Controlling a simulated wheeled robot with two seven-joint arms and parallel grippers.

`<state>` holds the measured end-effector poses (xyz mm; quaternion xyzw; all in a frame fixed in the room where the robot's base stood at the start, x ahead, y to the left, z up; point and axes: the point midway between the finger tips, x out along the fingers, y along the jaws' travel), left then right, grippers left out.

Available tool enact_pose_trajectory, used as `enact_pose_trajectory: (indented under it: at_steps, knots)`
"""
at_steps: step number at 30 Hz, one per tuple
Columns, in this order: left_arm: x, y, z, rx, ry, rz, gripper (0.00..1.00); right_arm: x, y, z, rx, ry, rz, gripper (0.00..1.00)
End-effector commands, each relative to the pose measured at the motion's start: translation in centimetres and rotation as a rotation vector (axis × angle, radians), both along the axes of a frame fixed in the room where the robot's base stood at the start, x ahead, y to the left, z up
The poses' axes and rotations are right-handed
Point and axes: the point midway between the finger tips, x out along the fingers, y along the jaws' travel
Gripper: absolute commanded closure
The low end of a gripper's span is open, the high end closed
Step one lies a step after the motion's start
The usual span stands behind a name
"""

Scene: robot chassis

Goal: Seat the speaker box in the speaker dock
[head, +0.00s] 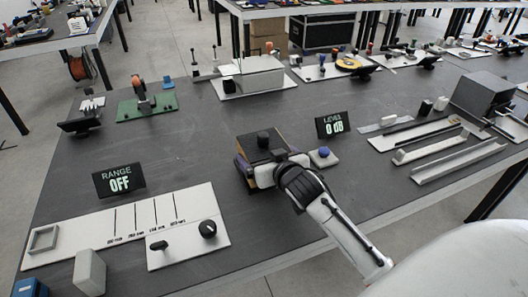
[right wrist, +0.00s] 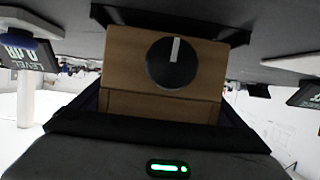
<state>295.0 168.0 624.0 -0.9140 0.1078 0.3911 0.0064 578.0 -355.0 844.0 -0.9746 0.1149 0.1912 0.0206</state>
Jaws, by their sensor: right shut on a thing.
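The speaker box (head: 262,152) is a brown wooden box with a black round knob. It stands near the middle of the dark table in the head view. In the right wrist view the speaker box (right wrist: 125,65) fills the centre, with a white mark on its knob. My right gripper (head: 268,170) is shut on it from the near side. Dark, purplish edges show around the box's lower left; I cannot tell whether they belong to the speaker dock. The underside and any contact with a dock are hidden. My left gripper is not in view.
A LEVEL display (head: 334,125) reading 0 dB and a blue knob (head: 324,152) on a pale base stand just right of the box. A RANGE display (head: 119,180) reads OFF at the left. Pale rails (head: 460,158) lie at right.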

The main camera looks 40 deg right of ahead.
Motion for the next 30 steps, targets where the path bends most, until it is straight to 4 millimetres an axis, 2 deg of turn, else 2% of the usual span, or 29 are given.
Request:
enact_pose_trajectory:
  at_steps: [30]
  knots:
    - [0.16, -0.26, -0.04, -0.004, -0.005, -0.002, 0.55, 0.08, -0.01, -0.59, -0.001, -0.008, 0.001, 0.42]
